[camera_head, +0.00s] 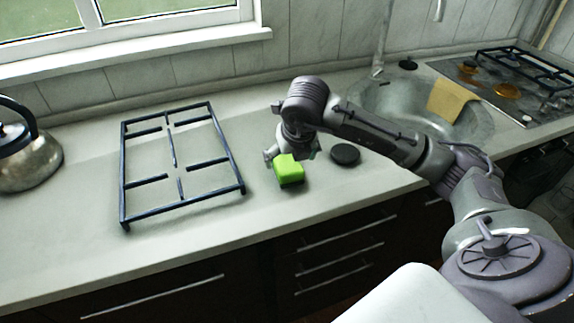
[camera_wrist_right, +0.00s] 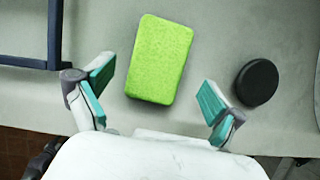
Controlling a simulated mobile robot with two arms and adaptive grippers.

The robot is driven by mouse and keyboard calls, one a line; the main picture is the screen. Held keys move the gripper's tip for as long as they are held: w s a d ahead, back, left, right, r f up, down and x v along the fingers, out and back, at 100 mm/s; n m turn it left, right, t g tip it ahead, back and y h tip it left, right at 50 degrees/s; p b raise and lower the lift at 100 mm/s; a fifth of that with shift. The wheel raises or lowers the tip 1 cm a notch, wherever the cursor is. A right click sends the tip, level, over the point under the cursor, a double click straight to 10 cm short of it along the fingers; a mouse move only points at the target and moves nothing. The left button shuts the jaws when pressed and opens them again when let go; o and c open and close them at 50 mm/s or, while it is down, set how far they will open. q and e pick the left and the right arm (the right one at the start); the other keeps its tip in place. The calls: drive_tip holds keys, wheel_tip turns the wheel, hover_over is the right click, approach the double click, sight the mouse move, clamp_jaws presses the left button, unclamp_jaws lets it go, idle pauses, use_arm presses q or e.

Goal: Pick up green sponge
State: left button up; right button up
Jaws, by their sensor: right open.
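The green sponge (camera_head: 289,171) is a bright green block on the light counter, in the middle of the head view. In the right wrist view the sponge (camera_wrist_right: 160,60) lies flat, slightly tilted, just beyond the fingertips. My right gripper (camera_head: 290,153) is above the sponge in the head view and partly hides its far side. In the right wrist view my right gripper (camera_wrist_right: 152,92) is open, with its teal finger pads on either side of the sponge's near end and apart from it. My left gripper is not in view.
A dark hob grate (camera_head: 183,180) lies left of the sponge. A black round disc (camera_head: 345,154) sits close on its right. A kettle (camera_head: 28,160) stands at far left. A sink (camera_head: 385,99) with a yellow cloth (camera_head: 449,101) is at back right. The counter's front edge is near.

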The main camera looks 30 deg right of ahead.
sight(288, 162)
drive_tip(key=x, duration=0.2)
drive_tip(key=shift+w+a+f, duration=0.1)
drive_tip(key=shift+f, duration=0.25)
drive_tip(key=shift+w+f, duration=0.2)
drive_tip(key=shift+f, duration=0.2)
drive_tip(key=shift+c, duration=0.2)
drive_tip(key=c, duration=0.9)
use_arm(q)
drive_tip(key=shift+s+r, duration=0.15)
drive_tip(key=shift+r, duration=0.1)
use_arm(e)
drive_tip(key=shift+r, duration=0.2)
